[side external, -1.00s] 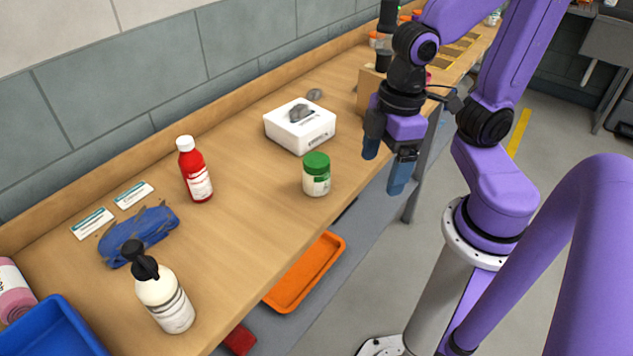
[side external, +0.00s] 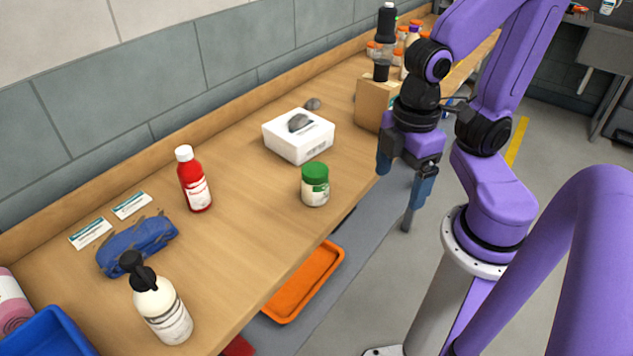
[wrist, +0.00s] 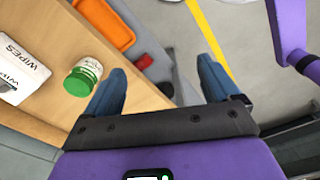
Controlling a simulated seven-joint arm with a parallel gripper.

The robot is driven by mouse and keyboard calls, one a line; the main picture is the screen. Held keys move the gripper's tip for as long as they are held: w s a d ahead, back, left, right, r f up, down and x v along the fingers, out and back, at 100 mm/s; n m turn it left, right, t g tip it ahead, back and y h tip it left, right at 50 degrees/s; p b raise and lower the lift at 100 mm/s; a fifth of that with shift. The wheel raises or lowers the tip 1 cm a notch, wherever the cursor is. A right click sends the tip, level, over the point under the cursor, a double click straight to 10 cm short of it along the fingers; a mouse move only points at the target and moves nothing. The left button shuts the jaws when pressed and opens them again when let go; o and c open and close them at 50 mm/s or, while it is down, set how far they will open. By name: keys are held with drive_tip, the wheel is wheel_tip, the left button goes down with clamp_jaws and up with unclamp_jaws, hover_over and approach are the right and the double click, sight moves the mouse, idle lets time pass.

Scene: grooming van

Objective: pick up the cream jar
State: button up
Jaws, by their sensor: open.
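The cream jar, a white jar with a green lid (side external: 315,186), stands upright near the front edge of the workbench. In the wrist view the jar (wrist: 83,76) shows to the left of the fingers, outside the gap between them. My gripper (side external: 402,180) is open and empty, with blue fingers. It is to the right of the jar and apart from it, past the bench's front edge. In the wrist view the gap between the fingertips (wrist: 162,70) is over the floor side of the edge.
A white wipes box (side external: 298,142) with a grey lump on it stands behind the jar. A red bottle (side external: 195,182), a blue cloth (side external: 138,243) and a white pump bottle (side external: 163,308) are to the left. A brown box (side external: 372,102) is behind my gripper. An orange tray (side external: 303,280) lies below.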

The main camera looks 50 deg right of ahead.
idle(0.4)
drive_tip(key=shift+o, duration=0.7)
